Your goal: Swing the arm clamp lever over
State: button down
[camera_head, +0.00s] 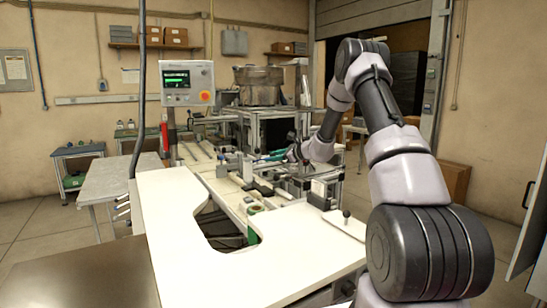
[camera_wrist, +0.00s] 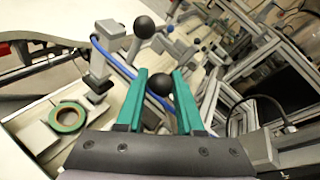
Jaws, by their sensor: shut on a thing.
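My gripper (camera_wrist: 160,78) has two green fingers and is shut on a black ball knob (camera_wrist: 160,85), which shows between the fingers near their tips. I take this knob to be the end of the clamp lever; its shaft and pivot are mostly hidden by the fingers. A second black ball knob (camera_wrist: 144,27) on a grey lever stands just beyond, apart from the fingers. In the head view my gripper (camera_head: 268,157) is small, reaching in from the right over the machine's fixtures, and the held knob cannot be made out there.
A tape reel with a green rim (camera_wrist: 68,117) lies on the machine bed at the left of the wrist view. A blue hose (camera_wrist: 112,62) and metal frame bars (camera_wrist: 248,65) run close to the fingers. A white worktop (camera_head: 180,225) with a cut-out lies in front. A control panel (camera_head: 187,82) stands behind.

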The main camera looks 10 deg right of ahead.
jog(key=shift+f, duration=0.1)
jog(key=c, duration=0.5)
grip_release()
jog(key=shift+a, duration=0.1)
jog(key=v, duration=1.1)
jog(key=shift+w, duration=0.1)
